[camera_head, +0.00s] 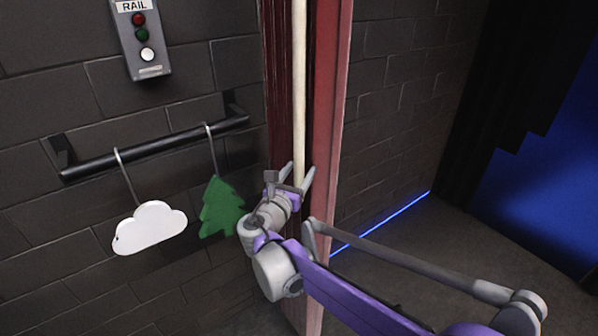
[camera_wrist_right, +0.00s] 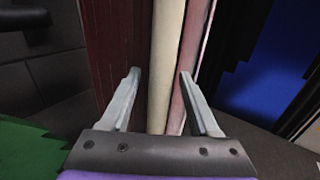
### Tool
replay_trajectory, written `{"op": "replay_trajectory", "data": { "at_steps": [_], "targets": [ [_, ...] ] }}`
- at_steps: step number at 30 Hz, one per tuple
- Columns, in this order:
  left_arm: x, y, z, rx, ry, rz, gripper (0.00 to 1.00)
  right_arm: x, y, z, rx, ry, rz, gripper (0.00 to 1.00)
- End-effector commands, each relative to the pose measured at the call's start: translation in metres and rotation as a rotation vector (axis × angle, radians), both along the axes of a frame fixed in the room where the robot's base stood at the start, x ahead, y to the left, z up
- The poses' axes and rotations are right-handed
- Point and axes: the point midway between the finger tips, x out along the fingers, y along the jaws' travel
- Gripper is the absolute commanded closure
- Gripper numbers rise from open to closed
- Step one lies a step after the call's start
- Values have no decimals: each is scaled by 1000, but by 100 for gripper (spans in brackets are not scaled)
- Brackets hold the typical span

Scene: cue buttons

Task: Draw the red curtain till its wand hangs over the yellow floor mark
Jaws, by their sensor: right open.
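The red curtain (camera_head: 329,110) hangs in the middle of the head view as a narrow bunch of folds. Its pale wand (camera_head: 299,90) hangs upright along its front. My right gripper (camera_head: 297,178) is at the lower visible part of the wand. In the right wrist view the wand (camera_wrist_right: 166,65) stands between my open fingers (camera_wrist_right: 158,95), with a gap on both sides. Curtain folds (camera_wrist_right: 115,40) show behind it. The yellow floor mark is not in view. My left gripper is not in view.
A black rail (camera_head: 150,145) on the dark block wall holds a white cloud (camera_head: 150,228) and a green tree (camera_head: 221,208) left of my gripper. A button box (camera_head: 141,40) labelled RAIL is above. A blue light strip (camera_head: 385,220) edges the floor at right.

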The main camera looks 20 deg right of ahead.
Motion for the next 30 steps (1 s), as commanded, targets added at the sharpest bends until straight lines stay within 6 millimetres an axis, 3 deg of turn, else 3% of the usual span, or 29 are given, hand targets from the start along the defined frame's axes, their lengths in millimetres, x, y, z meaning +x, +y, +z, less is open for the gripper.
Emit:
{"op": "replay_trajectory", "data": {
  "at_steps": [2, 12, 30],
  "targets": [
    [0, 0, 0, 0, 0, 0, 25, 0, 0, 0, 0, 0, 0, 42],
    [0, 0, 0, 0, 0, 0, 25, 0, 0, 0, 0, 0, 0, 100],
    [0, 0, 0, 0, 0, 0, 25, 0, 0, 0, 0, 0, 0, 100]
  ]
}}
